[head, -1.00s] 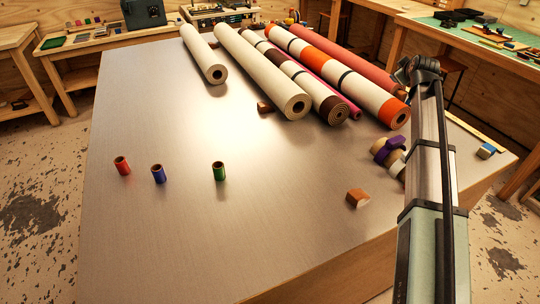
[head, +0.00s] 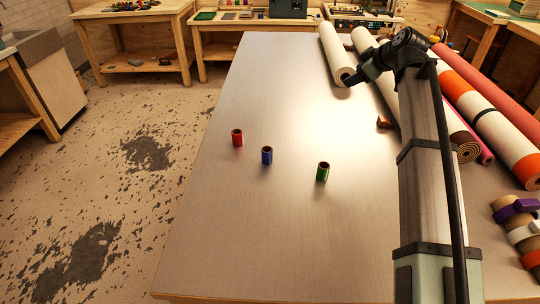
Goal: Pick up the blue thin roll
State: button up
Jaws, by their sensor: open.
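The blue thin roll (head: 267,156) stands upright on the grey table (head: 230,235), in the middle of a loose row of small rolls. A red roll (head: 237,138) stands to its left and slightly farther back. A green roll (head: 324,172) stands to its right and slightly nearer. My gripper (head: 351,78) is small and dark in the head view, by the near end of a cream roll. It is open, well behind and to the right of the blue roll, and apart from it. Its fingertips are hard to make out.
Long rolls lie at the back right, including a cream roll (head: 335,52) and an orange-and-white roll (head: 497,128). A brown block (head: 384,122) sits beside my arm. Purple and white bands (head: 516,211) are at the right. The table's left and front are clear.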

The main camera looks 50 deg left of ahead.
jog(key=s+a+n+g+h, duration=0.1)
jog(key=s+a+g, duration=0.1)
jog(key=s+a, duration=0.45)
jog(key=n+h, duration=0.1)
jog(key=h, duration=0.7)
send_over(268, 153)
notch_tip(268, 153, down, 5)
jog(key=shift+g, duration=0.4)
jog(key=f, duration=0.7)
jog(key=shift+w+a+f, duration=0.2)
jog(key=shift+a+f, duration=0.1)
jog(key=shift+w+a+f, duration=0.15)
jog(key=shift+f, duration=1.35)
jog(key=shift+w+a+f, duration=0.1)
jog(key=shift+w+f, duration=0.05)
jog(key=shift+f, duration=1.3)
jog(key=shift+c, duration=0.3)
jog(key=c, duration=1)
